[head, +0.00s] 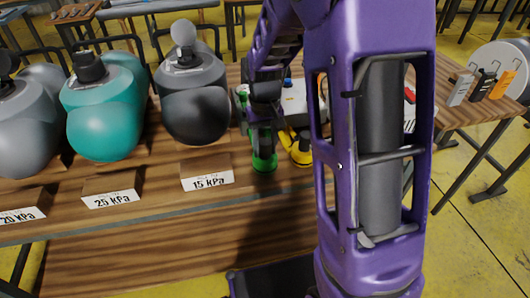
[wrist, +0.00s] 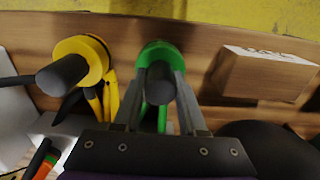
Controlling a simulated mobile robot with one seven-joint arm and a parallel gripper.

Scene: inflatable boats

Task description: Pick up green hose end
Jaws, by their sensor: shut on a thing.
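The green hose end (wrist: 160,50) is a green ring with a dark grey stub in its middle. It shows in the wrist view between the two fingers of my gripper (wrist: 160,98), which are shut on it. In the head view the green hose end (head: 264,162) is below my gripper (head: 263,145), close to the front edge of the table. My arm hides part of the area behind it. I cannot tell whether the hose end still touches the table.
A yellow hose end (wrist: 80,62) is just left of the green one. A "15 kPa" block (head: 207,175) is close on the other side. Grey and teal inflatable boats (head: 104,110) stand along the wooden table (head: 150,230). A white box (head: 297,100) is partly behind my arm.

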